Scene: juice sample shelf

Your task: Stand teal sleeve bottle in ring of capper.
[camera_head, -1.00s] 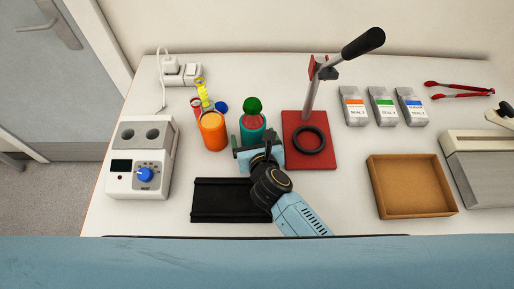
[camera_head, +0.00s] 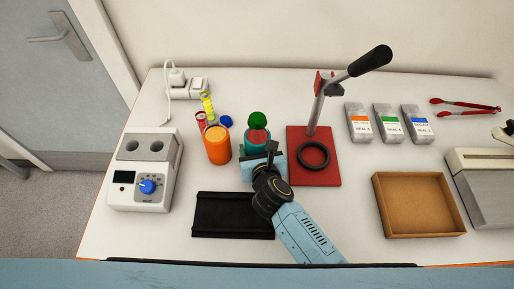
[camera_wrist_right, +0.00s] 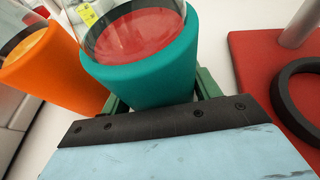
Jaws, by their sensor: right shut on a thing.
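The teal sleeve bottle (camera_head: 256,141) stands upright on the table with red content at its open top; it fills the top middle of the right wrist view (camera_wrist_right: 150,70). My right gripper (camera_head: 259,150) is shut on its lower part, with green fingers on either side in the right wrist view (camera_wrist_right: 155,103). The capper (camera_head: 315,178) stands just right of the bottle, with a red base, a grey post and a black-handled lever. Its black ring (camera_head: 314,143) lies empty on the base and shows at the right of the wrist view. My left gripper is not in view.
An orange sleeve bottle (camera_head: 217,148) stands close left of the teal one. A green cap (camera_head: 257,118) is behind it, a blue cap (camera_head: 226,121) behind left. A black tray (camera_head: 232,222) lies in front, a brown tray (camera_head: 420,205) right. The capper's lever (camera_head: 365,64) rises behind.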

